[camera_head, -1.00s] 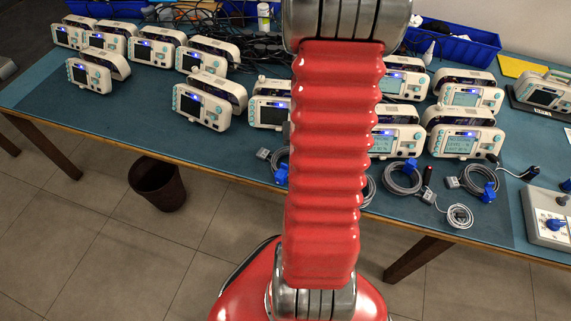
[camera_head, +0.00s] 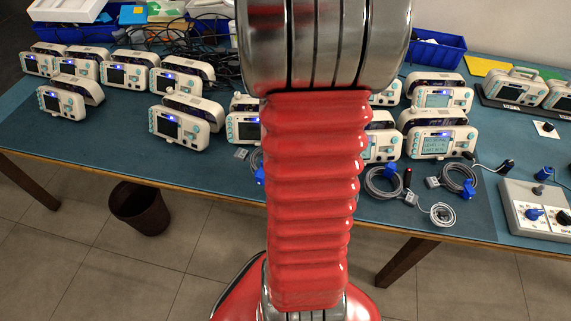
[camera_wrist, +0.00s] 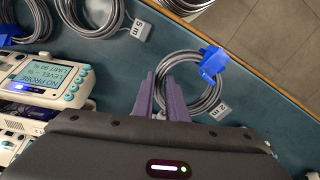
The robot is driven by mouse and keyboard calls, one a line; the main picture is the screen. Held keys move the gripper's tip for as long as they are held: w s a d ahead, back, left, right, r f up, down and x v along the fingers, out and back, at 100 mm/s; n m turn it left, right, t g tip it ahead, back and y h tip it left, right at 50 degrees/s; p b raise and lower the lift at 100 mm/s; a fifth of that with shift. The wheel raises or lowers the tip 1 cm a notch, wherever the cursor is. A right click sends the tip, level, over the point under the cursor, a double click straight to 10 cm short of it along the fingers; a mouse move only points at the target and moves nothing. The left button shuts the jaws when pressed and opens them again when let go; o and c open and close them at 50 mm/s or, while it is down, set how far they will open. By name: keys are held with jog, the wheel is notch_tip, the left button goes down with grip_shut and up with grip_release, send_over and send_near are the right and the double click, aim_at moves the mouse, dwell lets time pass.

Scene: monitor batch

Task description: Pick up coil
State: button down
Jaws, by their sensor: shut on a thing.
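In the wrist view, a grey cable coil (camera_wrist: 207,99) with a blue clip (camera_wrist: 213,62) and a small white tag (camera_wrist: 219,110) lies at the table edge. My gripper (camera_wrist: 160,82) has its two purple fingers over the near-left side of this coil, shut on it. The exact grip point is partly hidden by the fingers. Another coil (camera_wrist: 92,22) with a "5 m" tag lies to the upper left. In the head view, my red arm hides the gripper; coils (camera_head: 383,182) and (camera_head: 459,181) show right of it.
Several white monitors (camera_head: 180,122) stand in rows on the teal table (camera_head: 110,160); one monitor (camera_wrist: 48,80) is close to the gripper's left. A control box (camera_head: 535,210) stands at the right. Blue bins (camera_head: 435,47) are at the back. A waste bin (camera_head: 140,208) is on the floor.

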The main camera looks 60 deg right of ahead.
jog(key=shift+r, duration=1.1)
